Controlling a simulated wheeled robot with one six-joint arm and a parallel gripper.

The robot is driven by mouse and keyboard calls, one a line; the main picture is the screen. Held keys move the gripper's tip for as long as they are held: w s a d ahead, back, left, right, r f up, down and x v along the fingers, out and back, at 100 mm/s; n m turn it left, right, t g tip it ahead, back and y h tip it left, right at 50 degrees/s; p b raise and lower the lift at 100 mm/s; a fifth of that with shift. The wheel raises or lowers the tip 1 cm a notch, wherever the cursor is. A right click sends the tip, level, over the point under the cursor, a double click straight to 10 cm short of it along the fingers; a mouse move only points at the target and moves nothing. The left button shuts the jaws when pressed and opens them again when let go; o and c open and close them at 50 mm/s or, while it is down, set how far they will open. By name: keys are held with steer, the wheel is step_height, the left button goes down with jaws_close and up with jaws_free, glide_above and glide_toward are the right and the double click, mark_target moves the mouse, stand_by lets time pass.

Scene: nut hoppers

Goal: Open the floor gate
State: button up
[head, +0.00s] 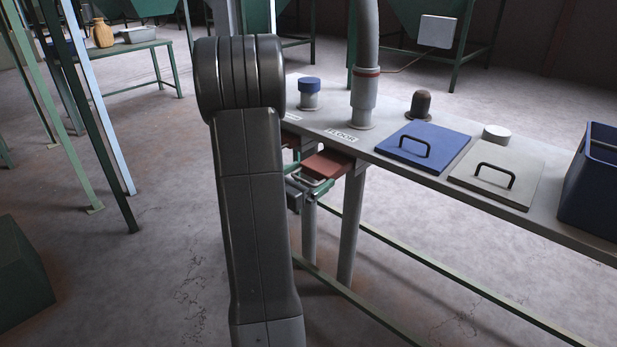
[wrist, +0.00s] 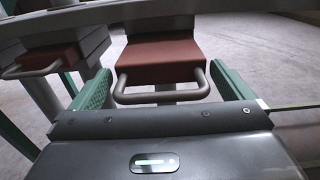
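The floor gate (head: 328,163) is a reddish-brown slide under the bench edge, below the "FLOOR" label (head: 341,136). In the wrist view the gate (wrist: 160,55) is straight ahead, with its grey bar handle (wrist: 162,84) facing me. My gripper (head: 308,184) is at the front of this gate. In the wrist view my gripper (wrist: 160,80) is open, with one green finger on each side of the handle. The handle lies between the fingers with small gaps, and neither finger clearly presses on it. My arm hides part of the bench in the head view.
A second reddish gate (wrist: 52,58) with a handle is close to the left. On the bench are a blue lid (head: 425,145), a grey lid (head: 497,172) and a dark blue bin (head: 592,185). Bench legs and a green rail (head: 450,280) stand below.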

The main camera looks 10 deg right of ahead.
steer(key=shift+a, duration=0.1)
steer(key=p+v, duration=0.2)
steer(key=v, duration=1.1)
steer(key=shift+s+a, duration=0.2)
steer(key=shift+s, duration=0.05)
steer(key=shift+d, duration=0.1)
steer(key=shift+b+x, duration=1)
steer(key=shift+x, duration=5.85)
steer(key=p+v, duration=0.2)
steer(key=v, duration=1.2)
steer(key=b+x, duration=0.1)
steer(key=x, duration=1.4)
steer(key=shift+w+d+b, duration=0.25)
steer(key=shift+b, duration=0.05)
steer(key=shift+w+d, duration=0.3)
steer(key=shift+d, duration=0.05)
